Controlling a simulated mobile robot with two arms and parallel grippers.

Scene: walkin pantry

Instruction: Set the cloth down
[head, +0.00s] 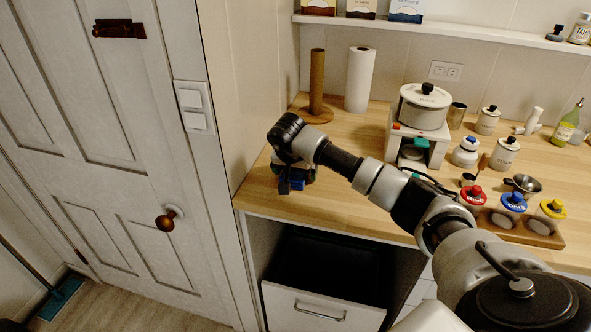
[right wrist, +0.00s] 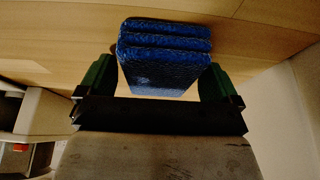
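The cloth (right wrist: 165,55) is a folded blue stack with its layered edge showing in the right wrist view. It lies between the two green fingers of my right gripper (right wrist: 160,78), with a finger against each side. In the head view, my right gripper (head: 291,184) points down over the left end of the wooden counter, and a little of the blue cloth shows there, mostly hidden by the wrist. The wood surface shows close beyond the cloth; I cannot tell whether the cloth touches it. My left gripper is not in view.
The wooden counter (head: 257,205) is clear at its front left edge. A wooden paper-towel holder (head: 317,85) and a white roll (head: 359,80) stand behind. A white pot (head: 425,108) sits on a stand to the right. An open bin drawer (head: 322,305) is below.

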